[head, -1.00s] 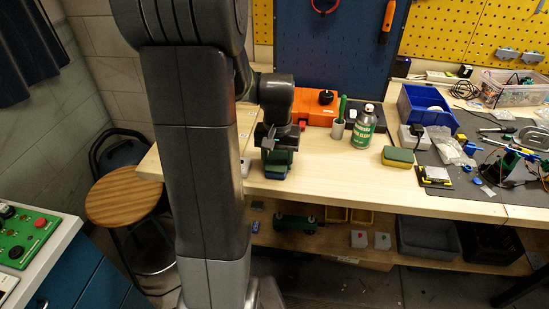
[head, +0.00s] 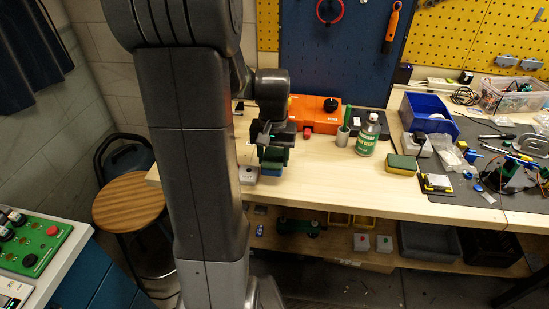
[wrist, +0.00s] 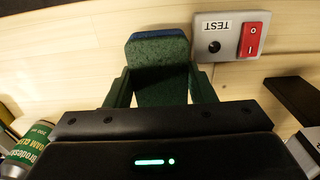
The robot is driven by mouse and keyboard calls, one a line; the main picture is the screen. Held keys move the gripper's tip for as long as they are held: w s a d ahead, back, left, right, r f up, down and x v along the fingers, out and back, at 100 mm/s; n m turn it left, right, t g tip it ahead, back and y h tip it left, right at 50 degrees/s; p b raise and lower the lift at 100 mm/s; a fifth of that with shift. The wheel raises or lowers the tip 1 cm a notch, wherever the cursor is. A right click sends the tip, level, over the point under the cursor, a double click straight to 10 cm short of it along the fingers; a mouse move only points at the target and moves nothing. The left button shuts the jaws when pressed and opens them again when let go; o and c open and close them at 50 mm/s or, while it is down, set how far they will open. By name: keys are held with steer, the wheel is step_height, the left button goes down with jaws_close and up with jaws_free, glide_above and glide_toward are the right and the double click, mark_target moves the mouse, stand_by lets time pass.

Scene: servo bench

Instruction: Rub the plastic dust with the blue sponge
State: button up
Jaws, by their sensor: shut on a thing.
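My gripper (head: 272,152) is shut on the blue sponge (head: 271,171), near the front left part of the bench. In the wrist view the sponge (wrist: 158,65) sits between the two green fingers, showing a dark green face and a blue edge at its far end. It is beside the grey TEST switch box (wrist: 230,35), which also shows in the head view (head: 248,174). I cannot tell whether the sponge touches the bench top. I cannot make out plastic dust in either view.
A yellow-and-green sponge (head: 403,165) lies to the right on the bench (head: 330,185). A green-labelled bottle (head: 369,134), a grey cup (head: 343,136) and an orange case (head: 313,112) stand behind. The bench top between my gripper and the yellow sponge is clear.

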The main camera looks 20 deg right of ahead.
steer(key=shift+r+p, duration=1.3)
steer(key=shift+r, duration=0.65)
